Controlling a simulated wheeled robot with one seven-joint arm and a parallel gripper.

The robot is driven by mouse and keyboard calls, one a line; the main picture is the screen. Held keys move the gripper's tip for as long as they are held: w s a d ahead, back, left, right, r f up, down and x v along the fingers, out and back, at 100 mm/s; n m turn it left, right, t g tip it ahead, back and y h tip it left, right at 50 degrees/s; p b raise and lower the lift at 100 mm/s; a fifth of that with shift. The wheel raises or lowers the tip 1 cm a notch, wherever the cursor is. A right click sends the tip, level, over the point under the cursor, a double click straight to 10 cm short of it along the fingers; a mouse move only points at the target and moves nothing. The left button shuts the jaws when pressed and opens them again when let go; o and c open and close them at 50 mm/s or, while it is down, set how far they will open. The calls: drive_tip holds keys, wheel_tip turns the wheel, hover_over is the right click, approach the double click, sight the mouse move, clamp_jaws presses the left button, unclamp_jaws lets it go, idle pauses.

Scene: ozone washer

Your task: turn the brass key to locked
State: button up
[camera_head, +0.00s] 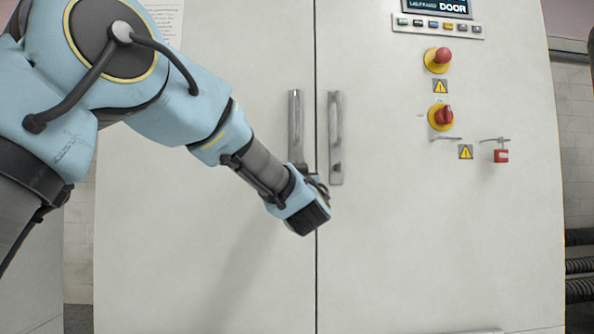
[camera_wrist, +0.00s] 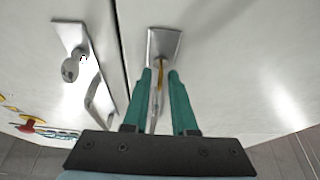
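My gripper (camera_wrist: 161,80) shows two teal fingers pointing at the cabinet door in the wrist view, with a narrow gap between their tips. The left door handle (camera_wrist: 166,44) lies behind that gap, and a thin yellowish streak shows there; I cannot tell what it is. In the head view my gripper (camera_head: 308,211) is just below the two handles, its fingers hidden. The right handle plate (camera_head: 336,125) has a round lock (camera_head: 337,167) at its lower end. In the wrist view this lock (camera_wrist: 70,69) is left of my fingers. No brass key is clearly visible.
Right of the handles are a red push button (camera_head: 443,55), a red rotary switch (camera_head: 443,115) and a red padlock (camera_head: 501,155). The left handle (camera_head: 296,125) stands out beside the door seam. The lower door faces are clear. Black hoses (camera_head: 580,265) are at far right.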

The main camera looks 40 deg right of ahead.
drive_tip(key=shift+o, duration=0.6)
drive_tip(key=v, duration=1)
drive_tip(key=shift+s+a+f, duration=0.2)
drive_tip(key=shift+s+a, duration=0.05)
drive_tip(key=shift+s, duration=0.05)
